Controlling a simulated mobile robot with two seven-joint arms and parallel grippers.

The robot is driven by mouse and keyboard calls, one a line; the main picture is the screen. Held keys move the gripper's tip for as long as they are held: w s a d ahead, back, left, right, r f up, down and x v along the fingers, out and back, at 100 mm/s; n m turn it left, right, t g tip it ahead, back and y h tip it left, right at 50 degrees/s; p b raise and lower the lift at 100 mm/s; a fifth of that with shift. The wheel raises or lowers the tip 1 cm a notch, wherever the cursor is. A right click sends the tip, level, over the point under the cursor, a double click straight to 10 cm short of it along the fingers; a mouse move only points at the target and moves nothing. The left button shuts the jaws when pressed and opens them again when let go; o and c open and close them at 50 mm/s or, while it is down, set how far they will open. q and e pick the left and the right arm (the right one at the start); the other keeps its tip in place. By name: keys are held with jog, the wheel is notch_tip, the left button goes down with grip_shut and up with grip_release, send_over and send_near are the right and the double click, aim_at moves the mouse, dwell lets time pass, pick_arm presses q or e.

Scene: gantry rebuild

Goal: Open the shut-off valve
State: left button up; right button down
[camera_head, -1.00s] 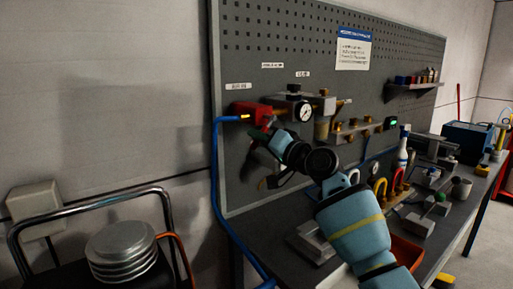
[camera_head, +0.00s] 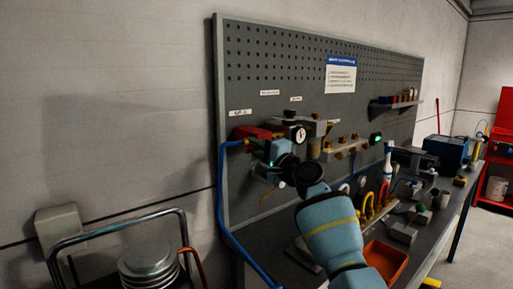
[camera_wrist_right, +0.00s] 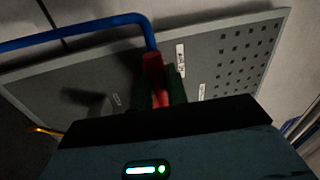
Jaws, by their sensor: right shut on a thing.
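The red shut-off valve (camera_head: 251,132) is on the left part of the pegboard, with a blue hose (camera_head: 221,185) running into its left side. My right gripper (camera_head: 264,146) is up against the valve from below and in front, and its hand hides part of the valve. In the right wrist view, the red part (camera_wrist_right: 155,72) lies between the two dark fingers of my right gripper (camera_wrist_right: 162,88), which are shut on it. Which way the valve's handle points I cannot tell. My left gripper is not in view.
A pressure gauge (camera_head: 299,135) and metal fittings sit just right of the valve. The bench (camera_head: 265,233) below carries fittings, hooks and an orange tray (camera_head: 386,263). A cart with stacked discs (camera_head: 148,262) stands at lower left. The wall area left of the board is free.

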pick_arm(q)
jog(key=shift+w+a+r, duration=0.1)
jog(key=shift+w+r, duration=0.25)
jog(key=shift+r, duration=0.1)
pick_arm(e)
jog(key=shift+r+m, duration=0.4)
jog(key=shift+m, duration=0.1)
jog(key=shift+t, duration=0.3)
jog(key=c, duration=1.5)
grip_release()
jog(key=shift+o, duration=0.2)
jog(key=shift+f, duration=0.1)
